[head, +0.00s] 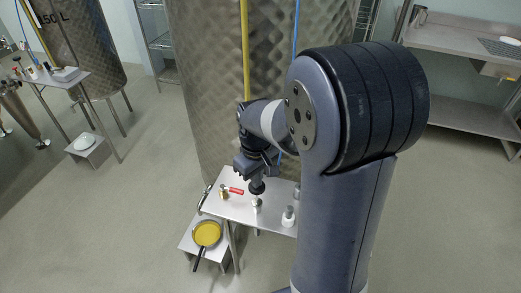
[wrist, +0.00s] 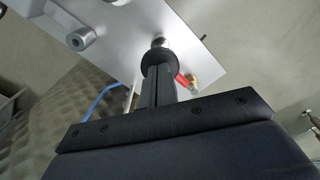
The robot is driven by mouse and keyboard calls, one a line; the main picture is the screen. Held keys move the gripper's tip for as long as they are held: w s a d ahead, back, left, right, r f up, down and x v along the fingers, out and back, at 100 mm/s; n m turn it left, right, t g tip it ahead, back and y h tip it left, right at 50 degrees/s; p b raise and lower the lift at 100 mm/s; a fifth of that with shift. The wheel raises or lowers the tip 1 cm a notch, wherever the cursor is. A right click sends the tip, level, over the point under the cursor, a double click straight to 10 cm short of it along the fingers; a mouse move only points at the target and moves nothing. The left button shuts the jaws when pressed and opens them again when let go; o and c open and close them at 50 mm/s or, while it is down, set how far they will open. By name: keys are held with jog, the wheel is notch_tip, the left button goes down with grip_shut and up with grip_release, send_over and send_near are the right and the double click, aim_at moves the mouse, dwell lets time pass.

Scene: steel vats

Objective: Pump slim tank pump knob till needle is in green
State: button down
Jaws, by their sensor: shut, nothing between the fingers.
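My gripper (head: 256,176) is over the small steel table in front of the large dimpled steel vat (head: 208,80). Its fingers are shut and empty, pointing down. A dark round knob (head: 257,188) is right at the fingertips, above a pale metal base on the table. In the wrist view the shut fingers (wrist: 158,92) end at this black knob (wrist: 158,60), seeming to touch it, with a silver piece (wrist: 158,42) beyond. I cannot make out a gauge needle or green zone in either view.
The steel table (head: 228,208) carries a red-handled valve (head: 234,190) and a white-and-grey fitting (head: 289,216). A pan with yellow contents (head: 207,234) sits on a low stand. A second table (head: 55,80) and vat stand at left, a steel bench (head: 460,40) at right.

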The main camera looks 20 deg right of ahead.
aim_at(257, 191)
notch_tip(257, 191, down, 5)
jog(key=b, duration=0.3)
jog(key=shift+f, duration=0.1)
notch_tip(257, 191, up, 6)
jog(key=p, duration=0.4)
jog(key=shift+f, duration=0.2)
dwell(0.4)
notch_tip(257, 191, down, 6)
jog(key=b, duration=0.4)
notch_tip(257, 191, up, 6)
jog(key=p, duration=0.5)
jog(key=shift+f, duration=0.1)
dwell(0.5)
